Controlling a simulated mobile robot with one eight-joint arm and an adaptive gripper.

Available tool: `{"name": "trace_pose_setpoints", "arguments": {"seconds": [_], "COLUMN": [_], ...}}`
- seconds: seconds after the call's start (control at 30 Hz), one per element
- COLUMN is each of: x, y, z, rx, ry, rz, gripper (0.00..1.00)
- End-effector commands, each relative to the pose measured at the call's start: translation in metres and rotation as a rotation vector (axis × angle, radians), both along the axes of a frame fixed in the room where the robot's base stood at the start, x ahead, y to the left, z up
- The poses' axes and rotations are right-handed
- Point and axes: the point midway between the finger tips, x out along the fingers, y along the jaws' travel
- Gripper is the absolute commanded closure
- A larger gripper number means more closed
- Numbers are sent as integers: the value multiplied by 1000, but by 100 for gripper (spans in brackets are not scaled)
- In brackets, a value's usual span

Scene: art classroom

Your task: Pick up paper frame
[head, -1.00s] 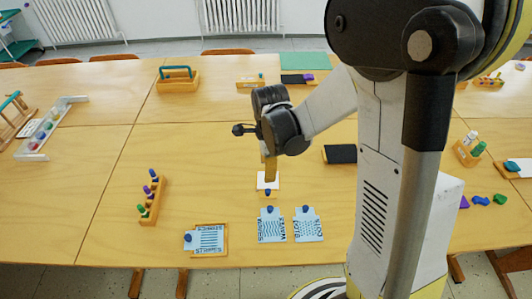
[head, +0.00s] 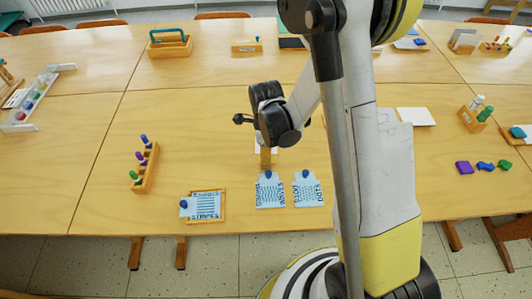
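A shallow wooden frame (head: 223,207) lies near the front edge of the table, with a light blue striped sheet (head: 207,205) and a blue knob in it. I take it for the paper frame. Two more blue pattern sheets with blue knobs, a wavy one (head: 270,191) and a dotted one (head: 308,190), lie to its right. My gripper (head: 266,160) points down behind the wavy sheet, to the right of and beyond the frame, apart from it. A narrow tan piece shows at its end, over a white paper. Whether the fingers are open or hold this piece is unclear.
A wooden peg rack (head: 147,168) with coloured pegs stands left of the frame. A white rack (head: 38,100) and a wooden caddy (head: 170,47) stand farther back. Coloured pieces (head: 485,166) lie right of my arm.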

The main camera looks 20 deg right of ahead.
Motion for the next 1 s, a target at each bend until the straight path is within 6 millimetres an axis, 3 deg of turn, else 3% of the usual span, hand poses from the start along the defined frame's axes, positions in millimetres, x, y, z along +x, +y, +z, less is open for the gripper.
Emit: {"name": "trace_pose_setpoints", "arguments": {"seconds": [0.23, 0.27, 0.4, 0.83, 1.0], "x": [0, 0, 0, 0, 0], "y": [0, 0, 0, 0, 0], "z": [-5, -5, -5, -4, 10], "rx": [0, 0, 0, 0, 0], "ry": [0, 0, 0, 0, 0], "rz": [0, 0, 0, 0, 0], "gripper": [55, 60, 100, 100, 100]}}
